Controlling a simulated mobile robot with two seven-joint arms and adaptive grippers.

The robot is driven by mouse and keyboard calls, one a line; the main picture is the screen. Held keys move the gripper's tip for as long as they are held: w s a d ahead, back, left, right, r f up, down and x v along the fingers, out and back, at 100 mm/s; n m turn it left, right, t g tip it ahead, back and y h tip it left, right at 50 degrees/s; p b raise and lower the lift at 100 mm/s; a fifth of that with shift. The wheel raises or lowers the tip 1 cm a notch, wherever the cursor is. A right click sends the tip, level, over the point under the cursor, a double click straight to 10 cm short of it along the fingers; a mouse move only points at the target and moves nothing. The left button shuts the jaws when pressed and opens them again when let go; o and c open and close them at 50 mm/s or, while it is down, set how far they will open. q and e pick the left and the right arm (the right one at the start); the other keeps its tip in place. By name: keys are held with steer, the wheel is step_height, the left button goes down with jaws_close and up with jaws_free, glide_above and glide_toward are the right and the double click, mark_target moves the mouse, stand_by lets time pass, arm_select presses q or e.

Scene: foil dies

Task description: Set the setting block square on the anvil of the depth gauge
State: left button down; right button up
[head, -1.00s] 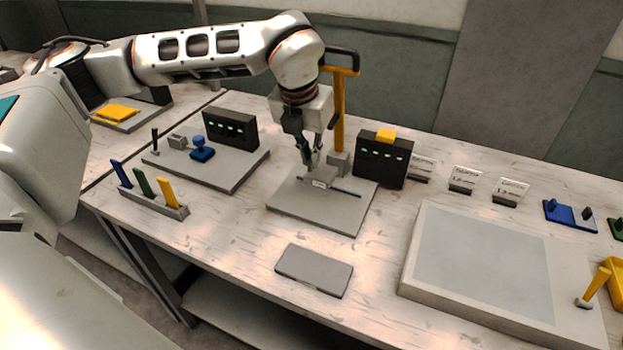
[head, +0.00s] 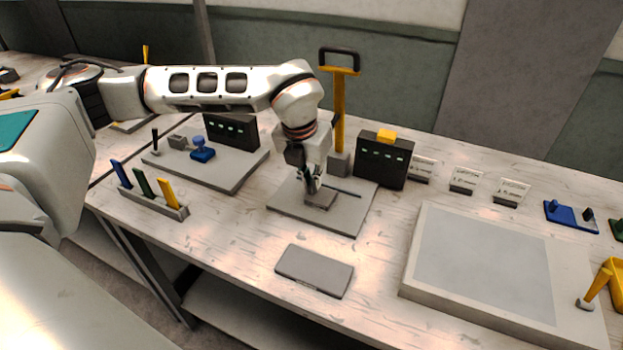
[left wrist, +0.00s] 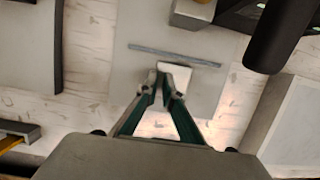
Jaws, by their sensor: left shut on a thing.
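My left gripper (head: 314,187) points down over the grey base plate (head: 342,220) of the centre station. It is shut on a small grey block (head: 321,201), which I take for the setting block. In the left wrist view the fingertips (left wrist: 164,88) close on the pale block (left wrist: 176,71), beside a thin bar (left wrist: 175,55). The block is low over the plate; I cannot tell whether it touches. A yellow column (head: 339,115) with a black handle and a dark readout box (head: 383,160) stand behind. I cannot make out the anvil. My right gripper is not in view.
Another station with a blue knob (head: 201,152) stands at the left, behind a rack (head: 165,204) of coloured pieces. A flat grey slab (head: 314,270) lies in front. A large pale tray (head: 480,258) and several small cards are at the right. Bare table surrounds the slab.

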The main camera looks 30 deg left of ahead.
arm_select(q)
steer(key=c, duration=2.2)
jaws_free()
steer(key=shift+r, duration=0.25)
steer(key=v, duration=1.1)
steer(key=shift+s+r, duration=0.15)
steer(key=shift+r, duration=0.2)
